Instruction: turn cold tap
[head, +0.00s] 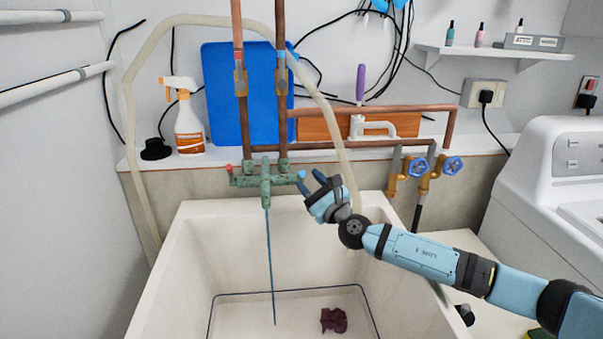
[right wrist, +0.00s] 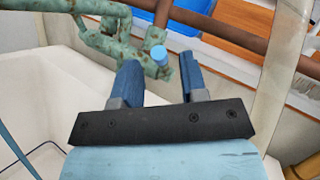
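The green, corroded tap fitting (head: 265,180) is mounted above the white sink, with a red end on its left and a blue knob (head: 301,175) on its right. In the right wrist view the blue knob (right wrist: 159,54) appears between and just beyond my fingertips, at the end of the green pipework (right wrist: 110,38). My right gripper (head: 311,178) is just right of the knob, its two blue fingers apart. In the wrist view the right gripper (right wrist: 159,68) is open and empty; contact with the knob cannot be told. My left gripper is out of view.
A thin blue strand (head: 270,260) hangs from the spout into the sink (head: 180,270), where a dark red cloth (head: 334,320) lies. A pale hose (head: 345,150) passes close behind my gripper. Copper pipes (head: 281,110) rise above the tap; blue-handled valves (head: 453,166) are at right.

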